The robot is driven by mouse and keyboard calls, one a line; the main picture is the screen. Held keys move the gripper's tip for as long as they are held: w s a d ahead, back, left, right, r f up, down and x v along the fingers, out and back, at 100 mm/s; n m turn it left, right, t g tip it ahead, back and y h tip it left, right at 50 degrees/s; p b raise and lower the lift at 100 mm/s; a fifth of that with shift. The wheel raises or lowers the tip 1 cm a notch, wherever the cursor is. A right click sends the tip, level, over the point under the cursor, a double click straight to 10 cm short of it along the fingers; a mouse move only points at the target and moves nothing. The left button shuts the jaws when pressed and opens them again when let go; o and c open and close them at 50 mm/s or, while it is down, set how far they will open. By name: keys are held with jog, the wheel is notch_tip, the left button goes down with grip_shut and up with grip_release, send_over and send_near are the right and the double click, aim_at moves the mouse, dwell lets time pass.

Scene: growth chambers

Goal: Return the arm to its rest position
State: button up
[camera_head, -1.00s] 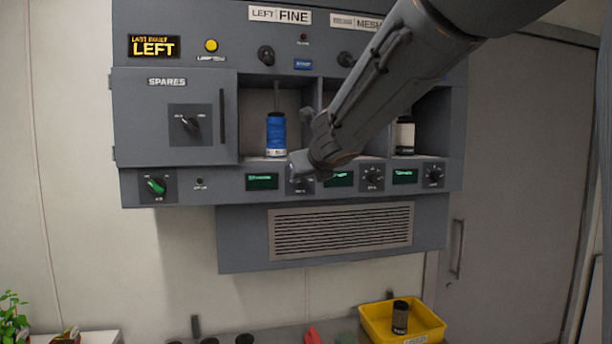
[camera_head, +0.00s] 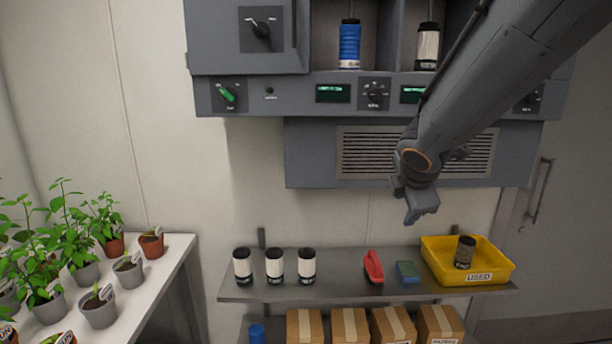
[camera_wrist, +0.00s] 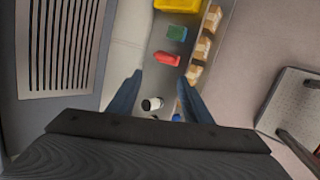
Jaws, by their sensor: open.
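My gripper (camera_head: 421,206) hangs from my arm in front of the grey cabinet's lower vent, above the metal shelf, pointing down. In the wrist view my gripper (camera_wrist: 158,98) shows two dark blue fingers spread apart with nothing held between them. Beyond the fingers, a white canister (camera_wrist: 152,104) with a black cap shows far below on the shelf.
The grey cabinet (camera_head: 300,130) holds a blue canister (camera_head: 349,45) and a white canister (camera_head: 427,48). The shelf (camera_head: 340,284) carries three white canisters, a red object (camera_head: 373,267), a green-blue block (camera_head: 408,271) and a yellow USED bin (camera_head: 497,272). Plants stand on a white table (camera_head: 170,262) at left.

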jog(key=s+a+f+m+g+y+b, duration=0.1)
jog(key=s+a+f+m+g+b, duration=0.1)
jog(key=s+f+m, duration=0.7)
jog(key=s+a+f+m+g+y+b, duration=0.1)
jog(key=s+a+f+m+g+b, duration=0.1)
jog(key=s+f+m, duration=0.7)
notch_tip(320, 180, down, 4)
jog(key=s+g+b, duration=0.1)
jog(key=g, duration=0.1)
jog(key=shift+m+g, duration=0.4)
jog(key=shift+w, duration=0.1)
